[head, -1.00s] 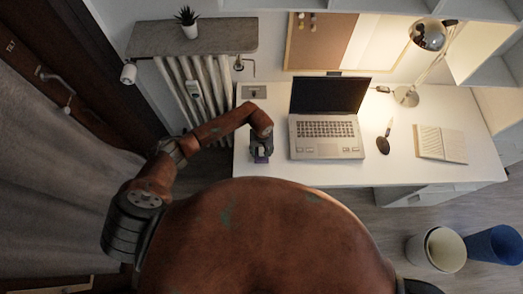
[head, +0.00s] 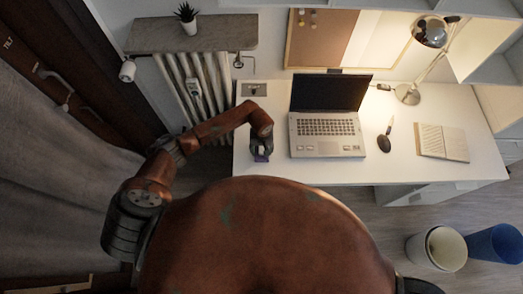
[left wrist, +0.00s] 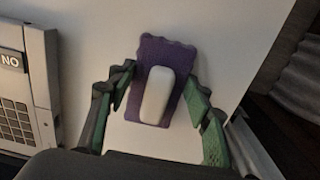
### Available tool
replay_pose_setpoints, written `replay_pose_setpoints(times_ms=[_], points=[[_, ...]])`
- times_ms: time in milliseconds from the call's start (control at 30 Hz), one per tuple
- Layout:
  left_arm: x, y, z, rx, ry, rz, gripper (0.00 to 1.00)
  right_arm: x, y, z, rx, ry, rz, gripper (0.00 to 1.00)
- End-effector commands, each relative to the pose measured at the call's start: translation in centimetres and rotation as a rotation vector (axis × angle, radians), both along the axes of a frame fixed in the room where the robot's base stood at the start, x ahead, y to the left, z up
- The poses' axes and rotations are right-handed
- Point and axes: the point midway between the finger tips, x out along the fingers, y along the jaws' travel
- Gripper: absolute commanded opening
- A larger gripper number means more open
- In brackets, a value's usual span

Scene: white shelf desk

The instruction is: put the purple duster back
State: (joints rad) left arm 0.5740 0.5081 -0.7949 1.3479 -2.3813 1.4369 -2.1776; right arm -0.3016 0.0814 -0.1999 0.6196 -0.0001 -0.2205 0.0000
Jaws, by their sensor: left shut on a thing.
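The purple duster (head: 262,158) is at the left front part of the white desk, at my left gripper (head: 260,149). In the left wrist view the duster (left wrist: 182,52) is a wavy-edged purple pad with a white rounded handle (left wrist: 157,95). The left gripper's green-padded fingers (left wrist: 160,108) lie on either side of it, shut on the duster. The white desk surface shows behind it. I cannot tell whether the pad touches the desk or is just above it. My right gripper is not in view.
An open laptop (head: 326,137) stands just right of the gripper. A small metal plate (head: 253,90) lies behind it on the desk (head: 270,180). A mouse (head: 383,145), notebook (head: 442,142) and lamp (head: 408,94) are further right. A radiator (head: 208,115) is left of the desk.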

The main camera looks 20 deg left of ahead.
Motion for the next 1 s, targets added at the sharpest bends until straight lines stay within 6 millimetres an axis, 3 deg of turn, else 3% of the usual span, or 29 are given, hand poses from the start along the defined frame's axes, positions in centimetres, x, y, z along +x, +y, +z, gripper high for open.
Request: replay_pose_setpoints(times_ms=[100, 133, 400, 767, 1000], points=[[0.0, 0.0, -0.3, 0.000, 0.000, 0.000, 0.22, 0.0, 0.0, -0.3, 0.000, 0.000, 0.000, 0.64], [0.0, 0.0, -0.2, 0.000, 0.000, 0.000, 0.48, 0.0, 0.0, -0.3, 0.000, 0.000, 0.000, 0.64], [0.0, 0.0, -0.2, 0.000, 0.000, 0.000, 0.66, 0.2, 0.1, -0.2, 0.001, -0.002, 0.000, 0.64], [0.1, 0.0, 0.3, -0.001, -0.001, 0.000, 0.67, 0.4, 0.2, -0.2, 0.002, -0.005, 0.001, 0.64], [0.2, 0.1, 4.3, 0.000, -0.005, -0.002, 0.67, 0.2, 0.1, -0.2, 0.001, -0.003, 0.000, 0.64]])
